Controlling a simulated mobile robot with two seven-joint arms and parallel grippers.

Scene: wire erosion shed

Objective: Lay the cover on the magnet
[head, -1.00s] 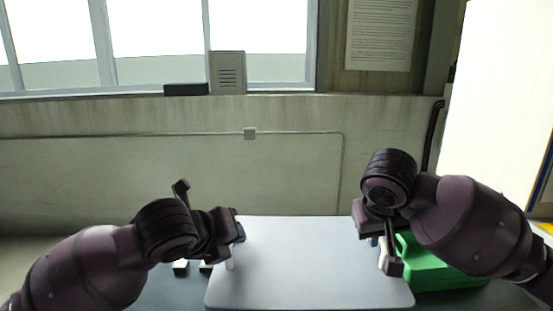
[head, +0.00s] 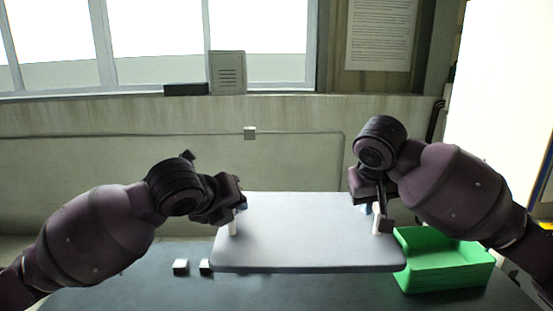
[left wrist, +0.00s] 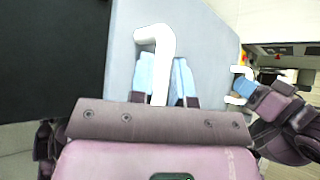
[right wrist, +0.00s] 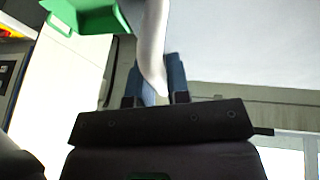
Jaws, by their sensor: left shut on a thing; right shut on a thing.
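The cover (head: 305,235) is a pale grey flat board with rounded corners and a white handle near each side. It is held roughly level above the dark table. My left gripper (head: 236,203) is shut on the left handle (head: 233,226); the left wrist view shows this white handle (left wrist: 160,45) between blue-tipped fingers (left wrist: 165,80). My right gripper (head: 374,208) is shut on the right handle (head: 378,222), which the right wrist view (right wrist: 152,60) also shows between the fingers. I cannot make out the magnet; the cover hides part of the table.
A green open bin (head: 440,262) stands on the table (head: 130,285) just right of the cover. The table's front left is clear. A wall with windows is behind.

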